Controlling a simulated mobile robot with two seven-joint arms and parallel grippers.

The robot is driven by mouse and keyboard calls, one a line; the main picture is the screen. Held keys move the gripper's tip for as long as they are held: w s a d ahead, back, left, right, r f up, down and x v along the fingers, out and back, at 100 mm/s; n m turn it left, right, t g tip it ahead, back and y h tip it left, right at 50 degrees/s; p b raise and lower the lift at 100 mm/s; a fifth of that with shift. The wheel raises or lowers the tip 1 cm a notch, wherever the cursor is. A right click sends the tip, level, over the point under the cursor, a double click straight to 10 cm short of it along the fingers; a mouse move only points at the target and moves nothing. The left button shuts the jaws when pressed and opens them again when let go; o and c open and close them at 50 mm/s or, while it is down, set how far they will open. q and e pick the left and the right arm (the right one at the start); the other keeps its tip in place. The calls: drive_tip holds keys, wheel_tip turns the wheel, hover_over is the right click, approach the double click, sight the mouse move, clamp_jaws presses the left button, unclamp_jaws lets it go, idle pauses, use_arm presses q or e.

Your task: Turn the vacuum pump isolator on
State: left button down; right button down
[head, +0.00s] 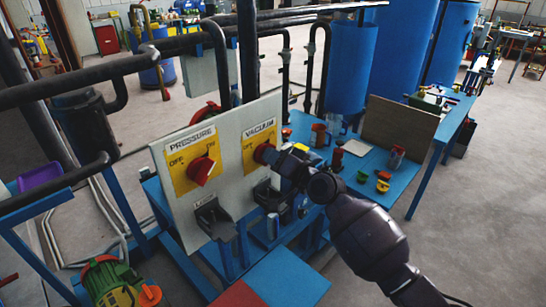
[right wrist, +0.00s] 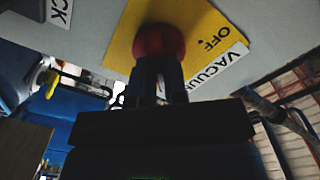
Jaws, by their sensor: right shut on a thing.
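The vacuum isolator is a red knob (head: 264,152) on a yellow plate (head: 254,139) under a VACUUM label, on the right part of a pale upright panel. My right gripper (head: 272,157) reaches it from the right and is shut on the knob. In the right wrist view, the red knob (right wrist: 158,40) sits between the fingertips (right wrist: 158,62), with OFF printed on the plate beside it. The fingers hide much of the knob, so I cannot tell its setting. My left gripper is not in view.
The red PRESSURE knob (head: 201,169) is on its own yellow plate to the left. Dark pipes (head: 90,80) run behind and left of the panel (head: 165,190). A blue table (head: 345,177) with small items stands right. A green-and-red motor (head: 110,283) is at lower left.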

drive_tip(key=shift+f, duration=0.1)
drive_tip(key=c, duration=1.2)
unclamp_jaws()
drive_tip(key=shift+o, duration=0.2)
drive_tip(key=v, duration=1.1)
